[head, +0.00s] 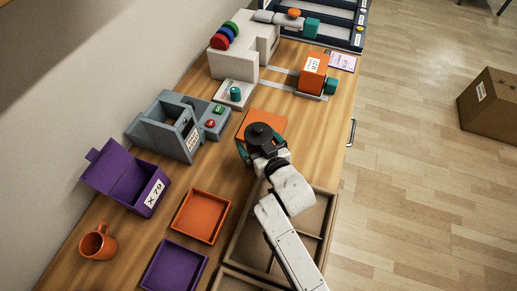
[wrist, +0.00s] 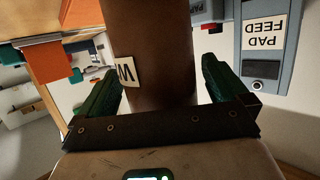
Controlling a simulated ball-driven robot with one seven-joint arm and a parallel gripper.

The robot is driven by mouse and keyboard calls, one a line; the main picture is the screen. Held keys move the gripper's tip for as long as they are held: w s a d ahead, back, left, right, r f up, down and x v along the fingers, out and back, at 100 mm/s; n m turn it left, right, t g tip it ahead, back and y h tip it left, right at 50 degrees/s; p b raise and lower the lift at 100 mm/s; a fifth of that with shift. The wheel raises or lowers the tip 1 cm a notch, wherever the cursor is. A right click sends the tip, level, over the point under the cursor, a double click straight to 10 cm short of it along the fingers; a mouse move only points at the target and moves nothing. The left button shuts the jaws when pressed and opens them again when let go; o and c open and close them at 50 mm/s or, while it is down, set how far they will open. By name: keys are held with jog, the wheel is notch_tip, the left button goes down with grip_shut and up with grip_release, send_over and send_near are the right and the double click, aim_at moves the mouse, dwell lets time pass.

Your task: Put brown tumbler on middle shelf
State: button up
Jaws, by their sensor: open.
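The brown tumbler (wrist: 155,55) fills the middle of the wrist view, with a cream label lettered M on its side. It stands between the two green fingers of my gripper (wrist: 158,75), which are open, with a small gap visible at the right finger.
Left of my gripper stands a grey press machine (head: 165,125). A purple bin (head: 125,180), an orange mug (head: 98,242), an orange tray (head: 200,215) and a purple tray (head: 175,268) lie nearer. A wooden divided tray (head: 245,245) lies under my arm. A white machine (head: 235,62) stands farther back.

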jog(key=shift+c, duration=0.4)
jog(key=c, duration=1)
jog(key=shift+c, duration=1)
jog(key=shift+r, duration=0.15)
